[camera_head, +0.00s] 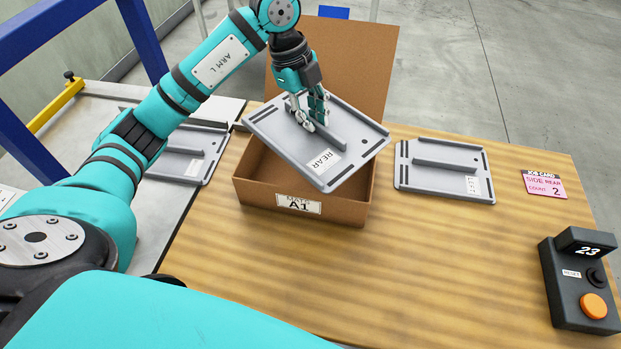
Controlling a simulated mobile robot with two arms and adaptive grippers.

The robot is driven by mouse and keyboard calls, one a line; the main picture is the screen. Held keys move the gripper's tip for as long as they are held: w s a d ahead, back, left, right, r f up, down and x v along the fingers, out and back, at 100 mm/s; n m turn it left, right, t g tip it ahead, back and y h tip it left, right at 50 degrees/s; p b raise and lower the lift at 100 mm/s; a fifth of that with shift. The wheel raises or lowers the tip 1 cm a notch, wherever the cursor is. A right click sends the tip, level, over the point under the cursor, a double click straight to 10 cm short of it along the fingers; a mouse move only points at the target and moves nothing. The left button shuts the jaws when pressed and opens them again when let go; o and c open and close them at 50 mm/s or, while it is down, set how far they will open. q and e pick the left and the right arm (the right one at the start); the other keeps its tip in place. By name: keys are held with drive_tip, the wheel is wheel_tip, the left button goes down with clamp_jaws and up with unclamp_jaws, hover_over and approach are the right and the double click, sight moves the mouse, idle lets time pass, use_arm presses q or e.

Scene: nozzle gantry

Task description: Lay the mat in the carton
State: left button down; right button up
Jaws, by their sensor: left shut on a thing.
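My left gripper (309,112) is shut on the raised rib of a grey mat labelled REAR (345,170). The held mat is tilted and sits over the open brown carton (252,193), hiding most of its inside. The carton has a label reading A1 on its front and its lid flap stands up at the back. I cannot tell whether the mat touches the carton's rim. A second grey mat (445,181) lies flat on the table right of the carton. A third grey mat (196,165) lies on the pale surface at left, partly behind my arm. My right gripper is not in view.
The wooden table (400,270) is clear in front of the carton. A pink job card (543,185) reading SIDE REAR and 2 lies at the right. A black button box (580,280) showing 23 stands at the right edge. A blue frame (40,40) rises at upper left.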

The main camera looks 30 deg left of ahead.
use_arm(q)
drive_tip(key=n, duration=0.2)
drive_tip(key=n+t, duration=0.1)
drive_tip(key=w+a+n, duration=0.1)
drive_tip(key=n, duration=0.1)
drive_tip(key=shift+w+a+n+y, duration=0.1)
drive_tip(key=shift+n+y, duration=0.2)
drive_tip(key=shift+y, duration=0.1)
drive_tip(key=shift+n+t, duration=0.3)
drive_tip(key=shift+n, duration=0.1)
drive_tip(key=shift+w+a+f, duration=0.1)
drive_tip(key=shift+f, duration=0.25)
wheel_tip(320, 180, down, 13)
drive_tip(key=shift+r+p, duration=0.15)
drive_tip(key=shift+p, duration=0.45)
drive_tip(key=shift+f, duration=2.35)
drive_tip(key=c, duration=1.9)
unclamp_jaws()
drive_tip(key=o, duration=0.5)
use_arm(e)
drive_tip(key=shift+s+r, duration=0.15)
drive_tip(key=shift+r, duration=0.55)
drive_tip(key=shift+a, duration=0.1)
